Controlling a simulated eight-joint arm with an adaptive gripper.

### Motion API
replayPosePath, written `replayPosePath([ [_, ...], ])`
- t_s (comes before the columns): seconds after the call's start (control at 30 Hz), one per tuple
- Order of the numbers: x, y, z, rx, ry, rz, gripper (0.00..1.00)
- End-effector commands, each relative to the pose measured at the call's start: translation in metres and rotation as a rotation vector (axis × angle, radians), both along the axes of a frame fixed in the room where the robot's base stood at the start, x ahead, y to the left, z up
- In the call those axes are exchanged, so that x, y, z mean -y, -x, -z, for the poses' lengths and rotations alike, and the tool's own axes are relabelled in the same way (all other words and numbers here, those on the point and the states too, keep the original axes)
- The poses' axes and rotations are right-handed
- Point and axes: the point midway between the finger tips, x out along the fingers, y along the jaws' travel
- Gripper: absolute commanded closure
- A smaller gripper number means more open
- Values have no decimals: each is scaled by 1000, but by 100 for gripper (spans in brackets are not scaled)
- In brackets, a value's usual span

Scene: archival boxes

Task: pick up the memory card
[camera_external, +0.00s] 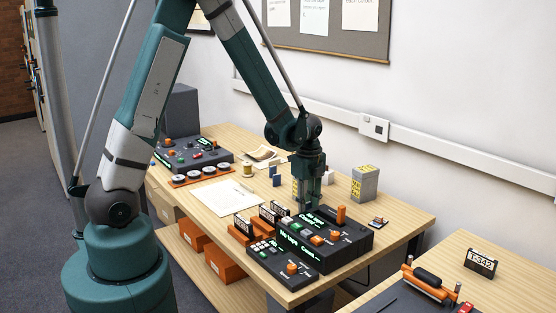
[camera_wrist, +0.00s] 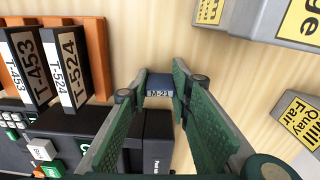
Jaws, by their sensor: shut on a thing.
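In the external view my gripper (camera_external: 309,200) points down just behind the black control boxes on the table. The card cannot be made out there.
Black control boxes (camera_external: 349,238) stand close in front of my gripper. Labelled cassettes, T-453 (camera_wrist: 30,63) and T-524 (camera_wrist: 69,62), stand in an orange rack. A grey box with yellow labels (camera_external: 364,183) stands to the right. Bare wooden table (camera_external: 405,212) lies at the right end.

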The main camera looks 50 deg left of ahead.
Motion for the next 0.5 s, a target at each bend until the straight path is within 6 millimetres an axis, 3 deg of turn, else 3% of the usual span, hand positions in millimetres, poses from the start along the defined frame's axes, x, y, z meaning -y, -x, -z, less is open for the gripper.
replayPosePath([
  [0.27,0,0,-15,0,0,0,88],
  [0.5,0,0,-45,0,0,0,88],
])
